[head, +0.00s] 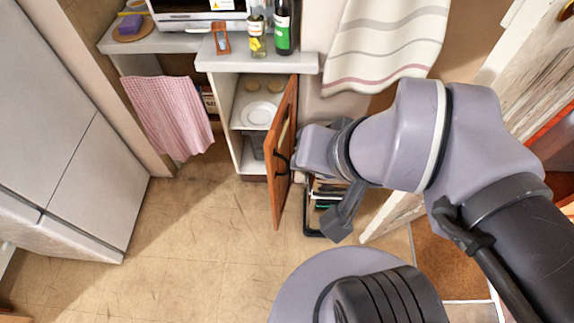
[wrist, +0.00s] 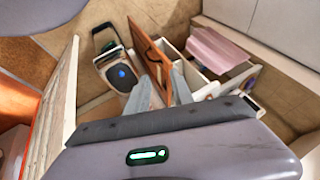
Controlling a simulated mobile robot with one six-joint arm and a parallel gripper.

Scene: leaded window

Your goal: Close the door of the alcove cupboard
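The alcove cupboard (head: 241,151) stands under a grey worktop, its shelves exposed. Its brown wooden door (head: 287,125) stands wide open, swung out into the room from the right side of the opening. A dark curved handle (head: 281,162) shows on the door. My gripper (head: 300,152) is close to the door on its right side, near the handle; the fingertips are mostly hidden in the head view. In the wrist view my gripper (wrist: 163,84) has its two grey fingers apart, with the door (wrist: 150,52) showing between them. I cannot tell whether they touch it.
A black-framed rack (head: 318,205) with books stands on the floor right of the door. A pink towel (head: 172,115) hangs left of the cupboard. Bottles (head: 283,28) stand on the worktop. The floor (head: 205,225) left of the door is clear.

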